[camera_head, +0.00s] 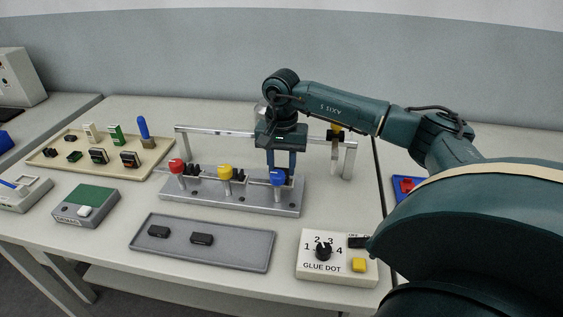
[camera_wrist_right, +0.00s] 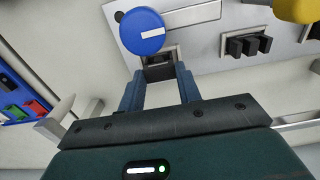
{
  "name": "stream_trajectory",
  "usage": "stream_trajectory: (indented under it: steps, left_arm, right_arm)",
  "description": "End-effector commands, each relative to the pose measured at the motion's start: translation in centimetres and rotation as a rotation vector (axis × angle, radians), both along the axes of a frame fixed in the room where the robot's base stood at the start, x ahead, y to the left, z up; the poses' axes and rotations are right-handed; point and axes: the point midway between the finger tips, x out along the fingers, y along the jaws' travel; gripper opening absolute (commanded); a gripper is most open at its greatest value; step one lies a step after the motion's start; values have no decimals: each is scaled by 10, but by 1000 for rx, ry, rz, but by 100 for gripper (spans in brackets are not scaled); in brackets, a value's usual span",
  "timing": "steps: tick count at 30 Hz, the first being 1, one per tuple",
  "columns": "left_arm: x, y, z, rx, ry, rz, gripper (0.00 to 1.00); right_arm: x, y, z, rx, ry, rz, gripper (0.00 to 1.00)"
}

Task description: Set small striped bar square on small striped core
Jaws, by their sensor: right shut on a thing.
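My right gripper (camera_head: 281,165) points down at the blue-knobbed station of the grey metal fixture (camera_head: 240,198), at its right end. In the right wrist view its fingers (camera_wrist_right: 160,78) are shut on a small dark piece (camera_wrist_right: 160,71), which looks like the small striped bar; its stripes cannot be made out. The piece is just beside the blue knob (camera_wrist_right: 142,32), close over the fixture. The small striped core is not clearly seen; fingers and knob hide that spot, so I cannot tell whether bar and core touch. My left gripper is not in view.
Red (camera_head: 176,166) and yellow (camera_head: 225,172) knobs stand left of the blue one, with black cores beside them. A grey tray (camera_head: 230,258) holds two dark bars. A glue box (camera_head: 312,274) stands front right, a beige parts tray (camera_head: 60,172) at left. A metal rail (camera_head: 215,131) runs behind.

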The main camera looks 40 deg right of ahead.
Motion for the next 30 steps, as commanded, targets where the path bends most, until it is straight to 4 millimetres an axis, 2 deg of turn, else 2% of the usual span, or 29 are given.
stream_trajectory:
  steps: [10,11,19,26,30]
  left_arm:
    - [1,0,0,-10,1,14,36]
    - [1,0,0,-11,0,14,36]
    - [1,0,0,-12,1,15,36]
    - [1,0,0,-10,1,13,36]
    - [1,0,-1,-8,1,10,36]
  right_arm:
    - [0,0,-2,0,0,0,11]
    - [0,0,-2,0,0,0,35]
    - [0,0,-2,0,0,0,57]
    - [0,0,-2,0,0,0,59]
    - [1,0,6,1,-3,0,59]
